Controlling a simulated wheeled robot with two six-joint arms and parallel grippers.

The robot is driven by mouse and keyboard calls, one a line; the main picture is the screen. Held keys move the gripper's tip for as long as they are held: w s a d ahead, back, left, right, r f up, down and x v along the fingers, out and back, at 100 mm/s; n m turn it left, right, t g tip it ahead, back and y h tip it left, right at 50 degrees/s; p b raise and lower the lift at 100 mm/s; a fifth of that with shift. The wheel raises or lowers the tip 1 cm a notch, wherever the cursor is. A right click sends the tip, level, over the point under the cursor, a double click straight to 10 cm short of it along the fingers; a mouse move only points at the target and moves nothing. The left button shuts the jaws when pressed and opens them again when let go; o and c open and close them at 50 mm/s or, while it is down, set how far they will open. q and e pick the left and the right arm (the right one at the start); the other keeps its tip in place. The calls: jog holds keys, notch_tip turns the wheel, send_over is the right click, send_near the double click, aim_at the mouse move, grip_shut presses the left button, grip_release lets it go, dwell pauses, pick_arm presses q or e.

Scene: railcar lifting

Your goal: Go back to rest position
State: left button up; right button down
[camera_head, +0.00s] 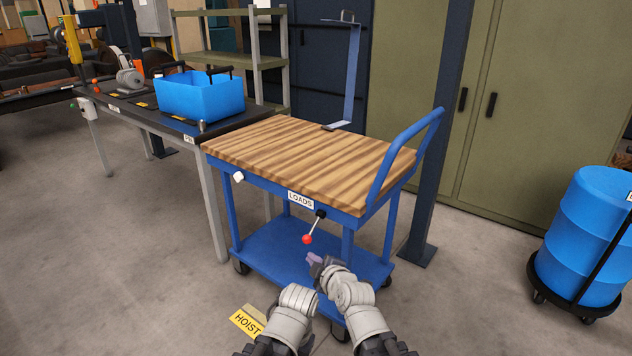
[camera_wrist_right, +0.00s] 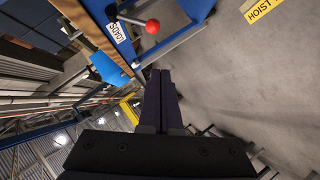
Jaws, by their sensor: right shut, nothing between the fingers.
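My right gripper (camera_head: 314,260) is in front of the blue cart, below the lever's red knob (camera_head: 307,239). In the right wrist view its two dark fingers (camera_wrist_right: 161,100) lie together, shut and empty, apart from the red knob (camera_wrist_right: 152,26). My left arm shows only as grey links at the bottom of the head view; its gripper cannot be made out.
The blue cart (camera_head: 290,252) has a bare striped wooden top (camera_head: 310,160) and a "LOADS" label. A blue bin (camera_head: 200,97) stands on the dark bench at left. A blue drum (camera_head: 585,235) stands at right. A yellow "HOIST" floor sign (camera_head: 246,322) lies in front.

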jog(key=s+d+f+m+g+h, duration=0.3)
jog(key=s+d+f+m+g, duration=0.35)
jog(key=d+m, duration=0.2)
jog(key=s+d+f+m+g+h, duration=0.3)
jog(key=s+d+f+m+g, duration=0.2)
jog(key=s+d+f+m, duration=0.4)
jog(key=s+a+r+n+g, duration=0.15)
jog(key=s+a+n, duration=0.35)
jog(key=a, duration=0.5)
notch_tip(320, 180, up, 32)
jog(key=p, duration=3.1)
jog(key=shift+h+p, duration=0.4)
